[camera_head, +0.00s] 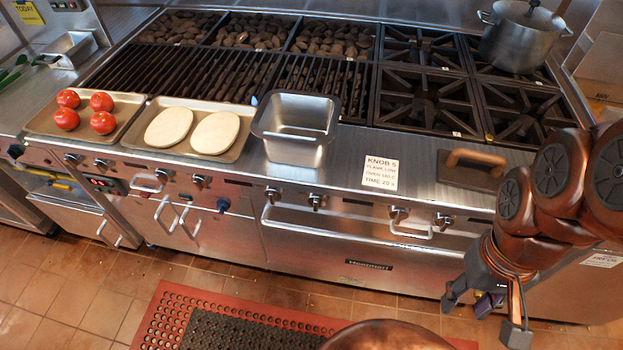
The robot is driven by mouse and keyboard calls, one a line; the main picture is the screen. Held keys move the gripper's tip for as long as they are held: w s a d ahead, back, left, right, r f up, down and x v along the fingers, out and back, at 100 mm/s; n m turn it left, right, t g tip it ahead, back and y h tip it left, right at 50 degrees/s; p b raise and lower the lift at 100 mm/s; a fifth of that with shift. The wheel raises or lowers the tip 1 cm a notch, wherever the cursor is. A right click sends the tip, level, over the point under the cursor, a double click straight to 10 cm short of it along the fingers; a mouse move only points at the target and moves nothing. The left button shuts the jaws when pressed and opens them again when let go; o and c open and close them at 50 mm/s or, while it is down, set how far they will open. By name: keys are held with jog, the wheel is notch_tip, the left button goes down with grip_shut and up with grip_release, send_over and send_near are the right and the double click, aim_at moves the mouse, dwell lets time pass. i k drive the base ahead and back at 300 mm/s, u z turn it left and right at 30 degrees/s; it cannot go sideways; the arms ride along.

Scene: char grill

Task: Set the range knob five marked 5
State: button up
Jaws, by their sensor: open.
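A row of dark knobs with silver faces runs along the range's front panel. Knobs show at the left (101,164), the middle (272,194), right of middle (316,200), and farther right (398,214) and (442,221). Their number marks are too small to read, so I cannot tell which is knob five. A white card (380,173) on the steel ledge reads "KNOB 5 FLAME LOW, OVEN 180 C, TIME 20". My gripper (484,316) is open and empty at the lower right, pointing down, apart from the panel and knobs.
A steel pan (296,148), a tray of dough rounds (138,143) and a tray of tomatoes (35,126) sit on the range. A brown-handled press (475,162) lies on the right ledge. A pot (522,40) stands behind. Handles (408,233) jut below the panel. A red-edged mat (172,310) lies below.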

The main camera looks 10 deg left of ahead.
aim_at(274, 193)
jog(key=z, duration=2.15)
jog(key=k, duration=2.15)
jog(key=u, duration=2.85)
